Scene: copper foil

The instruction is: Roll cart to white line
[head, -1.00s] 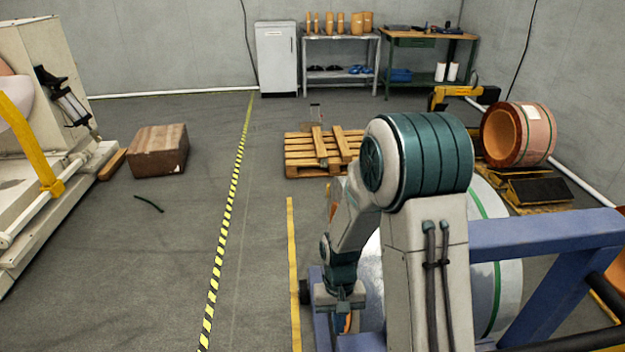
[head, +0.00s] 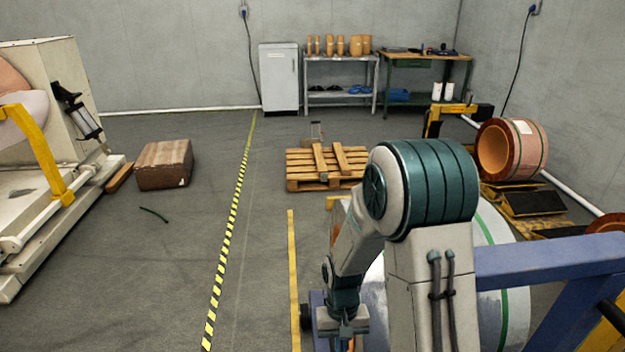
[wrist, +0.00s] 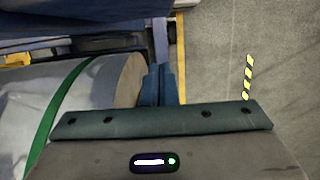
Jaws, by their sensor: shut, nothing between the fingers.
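The cart is a blue frame (head: 545,258) at the right of the head view, and its blue beams (wrist: 60,25) cross the top of the wrist view. A large silver roll (head: 376,295) with a green strap lies at the frame and shows in the wrist view (wrist: 90,90). My arm hides much of both. My gripper (head: 346,338) points down at the left side of the cart. In the wrist view its fingers (wrist: 159,85) are together and empty, by the roll's end; contact is unclear. A thin pale line (head: 241,250) runs faintly along the floor.
Black-yellow tape (head: 228,250) and a yellow strip (head: 293,270) run along the floor left of the cart. A wooden pallet (head: 310,178) lies ahead. A brown box (head: 164,164) and machine (head: 30,200) stand left. A copper coil (head: 525,150) sits right.

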